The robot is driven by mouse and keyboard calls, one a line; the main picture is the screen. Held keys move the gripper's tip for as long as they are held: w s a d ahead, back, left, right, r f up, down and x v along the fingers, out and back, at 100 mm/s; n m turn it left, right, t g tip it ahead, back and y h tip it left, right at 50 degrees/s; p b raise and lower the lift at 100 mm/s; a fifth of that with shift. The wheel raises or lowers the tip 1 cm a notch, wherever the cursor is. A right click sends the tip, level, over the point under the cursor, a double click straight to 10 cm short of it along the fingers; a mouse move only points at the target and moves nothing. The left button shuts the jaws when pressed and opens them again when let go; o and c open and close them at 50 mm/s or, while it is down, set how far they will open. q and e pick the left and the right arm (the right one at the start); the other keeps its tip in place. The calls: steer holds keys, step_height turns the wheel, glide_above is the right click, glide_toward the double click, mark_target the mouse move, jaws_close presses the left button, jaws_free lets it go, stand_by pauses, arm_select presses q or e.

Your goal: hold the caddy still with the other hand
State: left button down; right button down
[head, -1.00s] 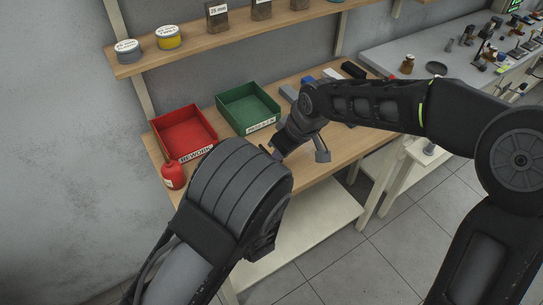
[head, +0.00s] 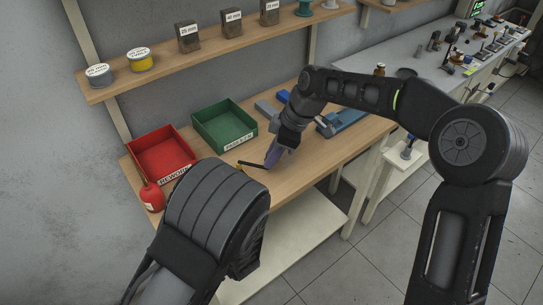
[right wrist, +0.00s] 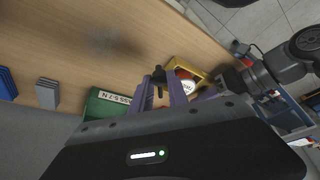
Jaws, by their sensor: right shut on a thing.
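My right gripper (head: 270,160) reaches down over the wooden bench, with its purple fingers pointing down. In the right wrist view its fingers (right wrist: 160,92) are shut on a small black part (right wrist: 159,76). In the head view a thin dark piece (head: 252,165) shows at the fingertips. My left forearm hides this area in the head view.
A red bin (head: 133,155) and a green bin (head: 195,125) stand at the back of the bench (head: 310,160). A red bottle (head: 151,196) stands at the left. A blue fixture (head: 345,120) lies to the right. A shelf (head: 205,50) with spools and blocks runs above.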

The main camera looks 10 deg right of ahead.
steer(key=c, duration=1.3)
jaws_free()
steer(key=shift+o, duration=0.2)
steer(key=v, duration=1.2)
steer(key=shift+w, duration=0.1)
arm_select(q)
steer(key=c, duration=0.6)
jaws_free()
steer(key=shift+c, duration=0.2)
steer(key=v, duration=1.2)
